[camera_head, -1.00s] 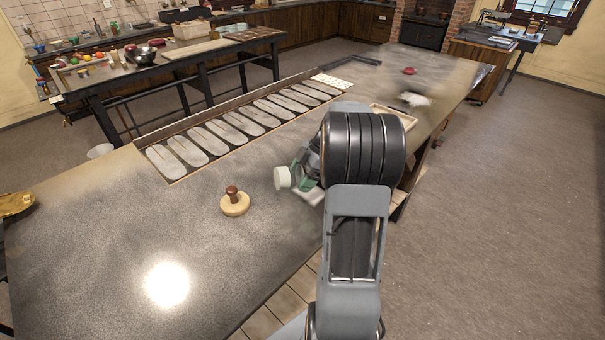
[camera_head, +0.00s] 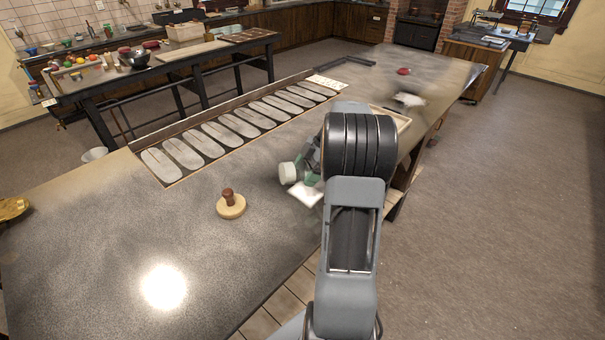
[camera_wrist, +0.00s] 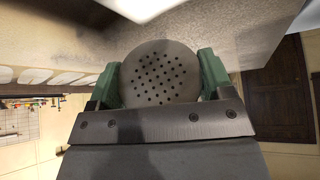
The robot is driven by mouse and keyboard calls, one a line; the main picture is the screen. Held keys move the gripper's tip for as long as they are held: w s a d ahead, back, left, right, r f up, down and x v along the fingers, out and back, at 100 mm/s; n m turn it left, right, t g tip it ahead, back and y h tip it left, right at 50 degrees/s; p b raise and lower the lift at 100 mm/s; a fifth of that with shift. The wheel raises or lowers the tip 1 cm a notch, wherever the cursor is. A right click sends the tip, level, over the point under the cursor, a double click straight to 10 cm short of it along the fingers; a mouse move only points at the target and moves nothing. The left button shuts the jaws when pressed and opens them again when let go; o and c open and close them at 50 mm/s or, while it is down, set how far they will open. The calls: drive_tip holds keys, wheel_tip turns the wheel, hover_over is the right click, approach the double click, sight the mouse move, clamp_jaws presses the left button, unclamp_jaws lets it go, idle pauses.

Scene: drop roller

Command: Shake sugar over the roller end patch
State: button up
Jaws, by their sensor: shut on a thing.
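The shaker (camera_head: 288,173) is a pale, short cylinder over the near right part of the long table, seen tilted. In the wrist view its round grey perforated lid (camera_wrist: 160,72) sits between the green fingers of my gripper (camera_wrist: 160,85), which is shut on it. In the head view the green gripper shows just right of the shaker, partly hidden by my arm. A white flat patch (camera_head: 306,194) shows just below the shaker near the table edge; whether it is the roller end patch I cannot tell. I cannot make out falling sugar.
The long grey table (camera_head: 110,250) has a row of pale oval pieces (camera_head: 205,142) in a tray. A wooden disc with a brown knob (camera_head: 231,205) stands left of the shaker. A blurred white thing (camera_head: 408,100) and a red item (camera_head: 403,71) lie farther back. The near left tabletop is clear.

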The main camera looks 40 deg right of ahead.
sight(297, 178)
drive_tip(key=shift+w+d+p, duration=0.3)
drive_tip(key=shift+d+p, duration=0.2)
drive_tip(key=shift+d, duration=1.1)
drive_tip(key=shift+w+d+p, duration=0.25)
drive_tip(key=shift+d+p, duration=0.2)
drive_tip(key=shift+d, duration=1.1)
drive_tip(key=shift+w+d+p, duration=0.3)
drive_tip(key=shift+d+p, duration=0.2)
drive_tip(key=shift+d, duration=1.1)
drive_tip(key=shift+w+d+r+p, duration=0.15)
drive_tip(key=shift+d+p, duration=0.4)
drive_tip(key=shift+d, duration=0.3)
drive_tip(key=shift+w+d+f+p, duration=0.1)
drive_tip(key=shift+w+d+p, duration=0.1)
drive_tip(key=shift+d+p, duration=0.55)
drive_tip(key=shift+w+d+r+p, duration=0.15)
drive_tip(key=shift+d+p, duration=0.2)
drive_tip(key=shift+d, duration=0.65)
drive_tip(key=shift+w+d+f+p, duration=0.1)
drive_tip(key=shift+d+p, duration=0.25)
drive_tip(key=shift+d, duration=0.15)
drive_tip(key=shift+w+d+f+p, duration=0.1)
drive_tip(key=shift+d+p, duration=0.2)
drive_tip(key=shift+d, duration=0.15)
